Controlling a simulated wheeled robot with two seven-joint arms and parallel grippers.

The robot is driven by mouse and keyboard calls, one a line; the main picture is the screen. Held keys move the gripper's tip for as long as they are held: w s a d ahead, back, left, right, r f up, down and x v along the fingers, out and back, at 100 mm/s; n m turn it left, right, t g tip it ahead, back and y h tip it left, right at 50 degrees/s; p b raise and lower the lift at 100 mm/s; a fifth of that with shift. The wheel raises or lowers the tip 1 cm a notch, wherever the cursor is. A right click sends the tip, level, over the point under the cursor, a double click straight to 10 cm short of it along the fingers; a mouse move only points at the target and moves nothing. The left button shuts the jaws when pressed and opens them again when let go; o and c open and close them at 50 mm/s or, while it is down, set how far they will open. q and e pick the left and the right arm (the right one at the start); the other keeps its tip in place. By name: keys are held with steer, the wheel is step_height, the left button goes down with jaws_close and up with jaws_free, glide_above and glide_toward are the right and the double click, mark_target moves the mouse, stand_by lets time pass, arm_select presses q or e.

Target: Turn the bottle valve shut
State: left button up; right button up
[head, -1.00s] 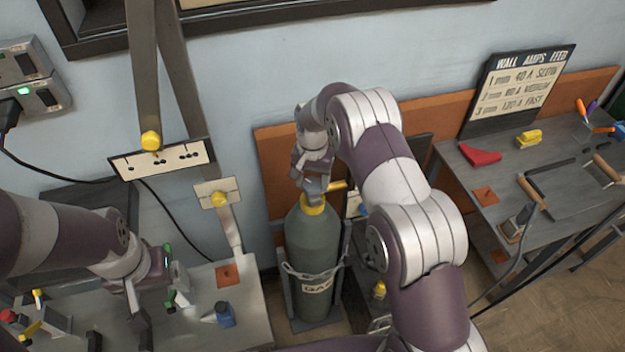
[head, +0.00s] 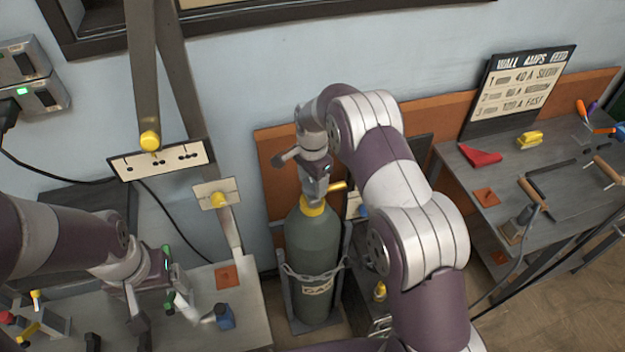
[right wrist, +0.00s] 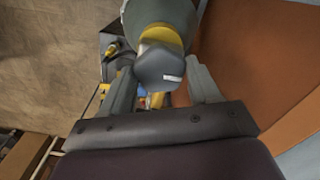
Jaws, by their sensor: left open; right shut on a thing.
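The dark green gas bottle (head: 313,245) stands upright against the wall, chained in its rack. It has a yellow collar (head: 313,207) at the neck. My right gripper (head: 315,192) is at the bottle's top and mostly hides the valve in the head view. In the right wrist view the grey valve knob (right wrist: 160,66), with a small white mark, sits between the two fingers of the right gripper (right wrist: 162,85), which is shut on it. My left gripper (head: 158,308) is open above the left bench, beside a white and blue tool.
The left bench (head: 255,305) holds small tools and clamps. The right bench (head: 470,180) carries a red wedge (head: 480,155), a yellow block (head: 530,139) and clamps. A settings sign (head: 517,85) leans at its back. An orange board is behind the bottle.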

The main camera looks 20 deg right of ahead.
mark_target(312, 183)
steer(key=shift+w+r, duration=0.15)
steer(key=shift+r, duration=0.05)
steer(key=o, duration=1)
steer(key=shift+f, duration=0.1)
steer(key=shift+o, duration=0.2)
step_height(312, 183, up, 4)
steer(key=shift+b, duration=0.55)
step_height(312, 183, up, 9)
steer(key=p, duration=0.6)
steer(key=shift+f, duration=0.15)
